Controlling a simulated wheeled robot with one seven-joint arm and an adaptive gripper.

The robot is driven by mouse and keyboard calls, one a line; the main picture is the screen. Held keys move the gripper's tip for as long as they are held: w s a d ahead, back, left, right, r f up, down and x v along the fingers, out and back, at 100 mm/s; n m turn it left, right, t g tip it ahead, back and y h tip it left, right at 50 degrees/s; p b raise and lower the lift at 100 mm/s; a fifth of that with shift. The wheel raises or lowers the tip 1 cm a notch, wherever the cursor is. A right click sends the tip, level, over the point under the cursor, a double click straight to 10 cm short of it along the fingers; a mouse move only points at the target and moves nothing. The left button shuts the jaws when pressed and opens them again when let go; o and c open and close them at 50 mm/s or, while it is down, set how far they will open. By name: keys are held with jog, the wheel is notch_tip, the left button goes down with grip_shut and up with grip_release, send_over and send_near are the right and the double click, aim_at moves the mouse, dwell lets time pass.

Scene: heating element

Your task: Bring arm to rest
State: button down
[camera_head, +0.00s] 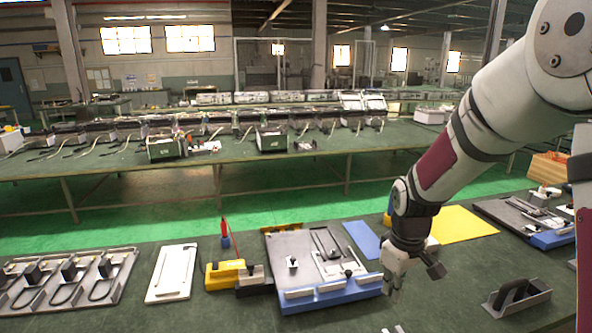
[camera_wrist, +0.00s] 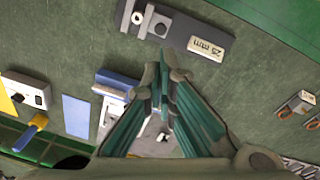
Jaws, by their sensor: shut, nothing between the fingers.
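My arm reaches down from the upper right in the head view. My gripper (camera_head: 393,292) points down over the green bench, just right of the front corner of a grey fixture plate with a blue front edge (camera_head: 325,296). In the wrist view my gripper's fingertips (camera_wrist: 163,68) are together, with nothing seen between them. Below them lies a grey bar marked "25 mm" (camera_wrist: 190,34) on the bench, apart from the fingers.
At left are a tray of heating elements (camera_head: 65,280), a white plate (camera_head: 172,272) and a yellow-and-black tool (camera_head: 225,275). A yellow sheet (camera_head: 462,222) lies behind my gripper to the right. A metal holder (camera_head: 517,297) stands at front right. Bare bench lies between.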

jog(key=s+a+r+m+t, duration=0.1)
jog(key=s+r+m, duration=0.1)
jog(key=s+r, duration=0.35)
jog(key=s+r+m+t, duration=0.1)
jog(key=s+r, duration=0.2)
jog(key=r, duration=0.5)
jog(key=s+r+m+t, duration=0.1)
jog(key=s+r, duration=0.1)
jog(key=s, duration=0.5)
jog(key=s+a+r+m+t, duration=0.1)
jog(key=s+r+m, duration=0.1)
jog(key=s, duration=0.4)
jog(key=shift+s+a+r+m+b, duration=0.3)
jog(key=shift+s+r+b, duration=0.1)
jog(key=shift+r, duration=0.15)
jog(key=shift+w, duration=0.15)
